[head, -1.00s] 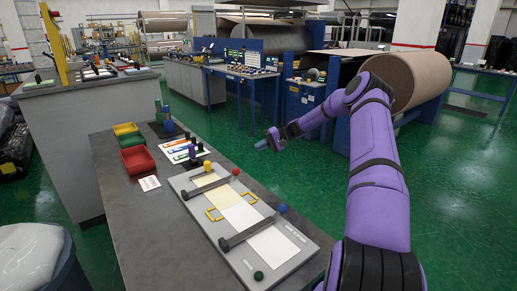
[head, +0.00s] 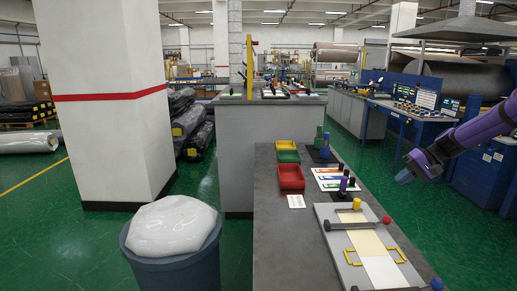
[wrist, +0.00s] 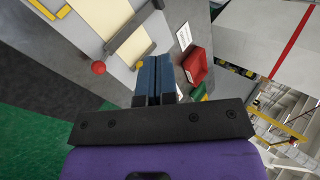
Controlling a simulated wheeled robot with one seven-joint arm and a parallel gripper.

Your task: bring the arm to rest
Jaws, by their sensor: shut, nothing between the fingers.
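My purple arm reaches in from the right edge of the head view. My gripper (head: 404,177) hangs over the green floor, to the right of the grey table (head: 278,231) and apart from everything. In the wrist view my gripper (wrist: 155,97) has its two blue fingers together, with nothing between them. The rest of my arm is cut off by the picture edge.
The table holds a grey board (head: 341,250) with bars and a red knob (head: 387,219), a red tray (head: 291,178) and a card with coloured strips (head: 335,180). A bin (head: 172,250) with a wrapped white bundle stands left. A pillar (head: 107,110) rises behind it.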

